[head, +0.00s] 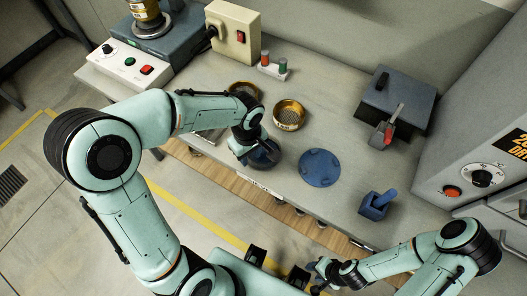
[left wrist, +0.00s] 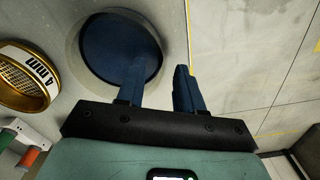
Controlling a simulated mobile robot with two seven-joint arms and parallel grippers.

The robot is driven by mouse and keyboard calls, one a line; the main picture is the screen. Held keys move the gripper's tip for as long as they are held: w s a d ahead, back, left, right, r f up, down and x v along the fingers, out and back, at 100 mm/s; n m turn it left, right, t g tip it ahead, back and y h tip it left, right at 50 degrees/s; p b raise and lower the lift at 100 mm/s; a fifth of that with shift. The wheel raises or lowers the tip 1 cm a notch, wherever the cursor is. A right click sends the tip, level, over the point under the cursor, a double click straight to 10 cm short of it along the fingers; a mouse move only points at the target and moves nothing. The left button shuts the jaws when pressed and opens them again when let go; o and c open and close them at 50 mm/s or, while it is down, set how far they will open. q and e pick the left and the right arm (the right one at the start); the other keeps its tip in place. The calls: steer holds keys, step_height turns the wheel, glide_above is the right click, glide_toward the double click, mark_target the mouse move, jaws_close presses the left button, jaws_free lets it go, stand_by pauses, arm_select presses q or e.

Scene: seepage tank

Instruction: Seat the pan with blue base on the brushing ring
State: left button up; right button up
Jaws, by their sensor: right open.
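The pan with blue base (left wrist: 118,45) stands near the table's front edge in the left wrist view, dark-walled with a round blue floor. In the head view it (head: 266,153) is partly hidden under my left gripper (head: 252,142). In the left wrist view my left gripper (left wrist: 160,72) has a visible gap between its blue fingers. One finger overlaps the pan's inside and the other is outside its rim; contact cannot be told. A flat blue disc with small raised parts, perhaps the brushing ring (head: 320,168), lies to the right. My right gripper (head: 318,270) is open, off the table's front.
Two brass sieves (head: 289,115) (head: 243,91) stand behind the pan. A small holder with red and green pieces (head: 273,67) is further back. A blue block with a handle (head: 376,205) and a dark box (head: 396,98) stand at the right. The table between is clear.

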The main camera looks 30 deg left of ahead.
arm_select(q)
jaws_close()
stand_by(0.3)
